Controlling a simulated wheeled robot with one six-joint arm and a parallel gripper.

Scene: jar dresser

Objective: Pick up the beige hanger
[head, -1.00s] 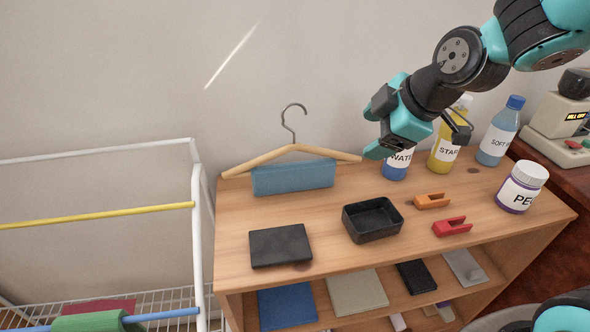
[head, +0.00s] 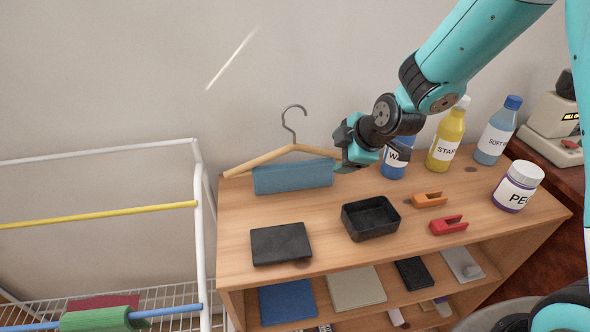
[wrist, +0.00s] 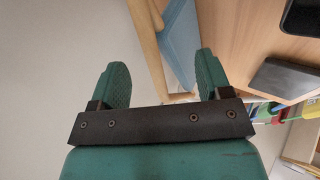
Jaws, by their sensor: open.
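The beige hanger (head: 262,159) stands at the back left of the wooden dresser top (head: 330,210), against the wall, with its grey hook upward. My gripper (head: 346,162) is at the hanger's right end and hides that tip in the head view. In the wrist view my gripper (wrist: 160,75) is open, with two green fingers apart. The hanger's beige arm (wrist: 150,50) shows between the fingers, beyond their tips, with the blue block (wrist: 180,42) beside it. I cannot tell whether anything touches.
Blue (head: 394,165), yellow (head: 446,140) and light-blue (head: 497,131) bottles stand right of my gripper. A black tray (head: 370,218), black slab (head: 280,244), orange clip (head: 430,200), red clip (head: 448,225) and white jar (head: 518,187) are nearer. A white rack (head: 199,230) stands left.

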